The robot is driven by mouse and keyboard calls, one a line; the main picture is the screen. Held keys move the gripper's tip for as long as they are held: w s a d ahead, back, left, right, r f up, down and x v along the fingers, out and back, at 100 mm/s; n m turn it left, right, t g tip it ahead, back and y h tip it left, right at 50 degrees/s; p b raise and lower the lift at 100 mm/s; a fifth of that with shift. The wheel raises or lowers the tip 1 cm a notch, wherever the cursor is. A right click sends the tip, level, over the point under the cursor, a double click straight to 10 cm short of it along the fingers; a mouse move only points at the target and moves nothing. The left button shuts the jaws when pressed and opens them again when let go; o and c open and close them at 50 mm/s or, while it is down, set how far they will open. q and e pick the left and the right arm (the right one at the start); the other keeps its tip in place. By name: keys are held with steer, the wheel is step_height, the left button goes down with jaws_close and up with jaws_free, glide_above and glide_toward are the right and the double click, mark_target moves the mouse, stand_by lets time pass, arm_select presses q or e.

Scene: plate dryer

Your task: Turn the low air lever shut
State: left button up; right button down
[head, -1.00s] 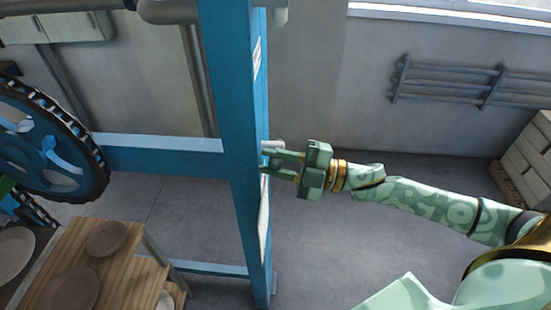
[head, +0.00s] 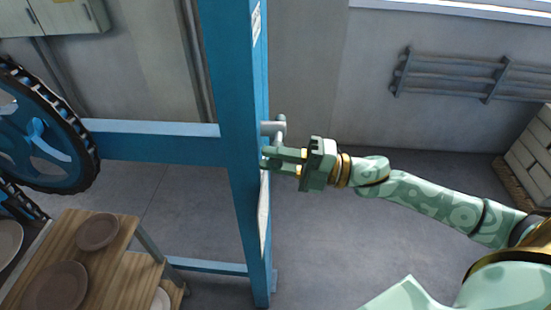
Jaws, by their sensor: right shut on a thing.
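The low air lever (head: 280,129) is a small grey handle on a short stub. It sticks out from the right side of the blue upright post (head: 239,120). My right gripper (head: 270,158) reaches in from the right, beside the post. Its green fingers are close together, shut on the lower end of the lever, and they hide that end. The upper part of the lever shows above the fingers. My left gripper is not in view.
A blue crossbeam (head: 155,141) runs left from the post to a large toothed wheel (head: 45,140). Wooden shelves (head: 118,262) with brown plates (head: 97,231) stand at lower left. A wall rack (head: 450,78) hangs at right. The floor right of the post is clear.

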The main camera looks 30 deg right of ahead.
steer(key=shift+f, duration=0.1)
steer(key=c, duration=1.2)
jaws_free()
steer(key=shift+c, duration=0.2)
steer(key=b+v, duration=0.1)
steer(key=v, duration=1.5)
steer(key=shift+s+d, duration=0.15)
